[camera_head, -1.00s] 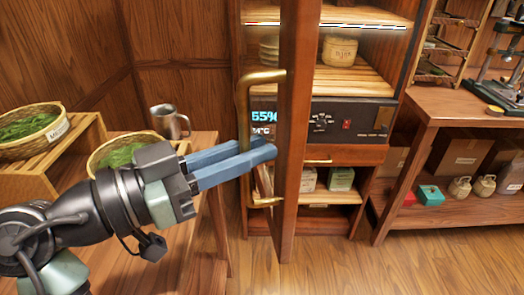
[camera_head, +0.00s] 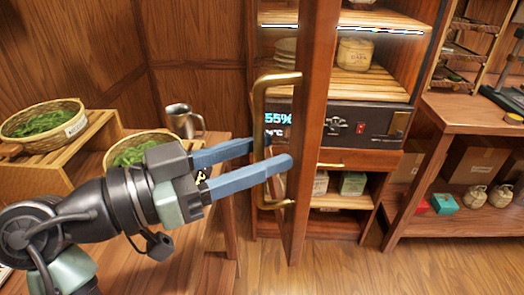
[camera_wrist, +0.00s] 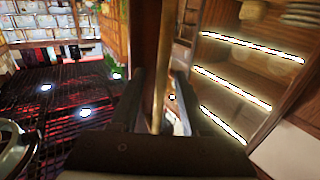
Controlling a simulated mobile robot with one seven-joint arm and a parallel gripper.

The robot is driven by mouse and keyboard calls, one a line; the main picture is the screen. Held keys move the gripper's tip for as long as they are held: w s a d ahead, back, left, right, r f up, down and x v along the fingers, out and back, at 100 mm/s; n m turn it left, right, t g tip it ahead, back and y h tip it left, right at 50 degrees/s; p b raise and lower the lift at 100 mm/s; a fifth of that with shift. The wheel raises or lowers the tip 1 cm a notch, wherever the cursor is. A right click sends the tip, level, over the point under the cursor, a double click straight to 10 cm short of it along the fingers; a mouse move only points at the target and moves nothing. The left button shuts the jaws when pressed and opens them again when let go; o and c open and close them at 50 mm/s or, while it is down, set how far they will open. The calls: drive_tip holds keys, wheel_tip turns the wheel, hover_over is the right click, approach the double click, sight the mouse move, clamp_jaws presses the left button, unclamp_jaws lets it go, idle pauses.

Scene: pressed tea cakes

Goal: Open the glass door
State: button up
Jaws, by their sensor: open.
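The glass door (camera_head: 314,120) of the wooden cabinet stands swung open. The head view sees it nearly edge-on, with its wooden frame upright and the cabinet inside visible to its right. A long brass handle (camera_head: 259,105) runs vertically on its left side. My gripper (camera_head: 280,154) is open at the lower half of the handle, its blue fingers spread on either side of the bar. In the wrist view the handle bar (camera_wrist: 164,55) rises between the two dark fingers (camera_wrist: 153,98). Whether either finger touches the bar cannot be told.
The cabinet holds shelves with a jar (camera_head: 356,53), a control panel (camera_head: 345,120) and a drawer (camera_head: 345,160). A side table with baskets (camera_head: 42,122) and a metal mug (camera_head: 181,120) stands left, close to my arm. A workbench (camera_head: 470,110) is right. Wooden floor is clear in front.

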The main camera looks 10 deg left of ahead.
drive_tip(key=v, duration=1.2)
drive_tip(key=shift+s+a, duration=0.15)
drive_tip(key=shift+a, duration=0.05)
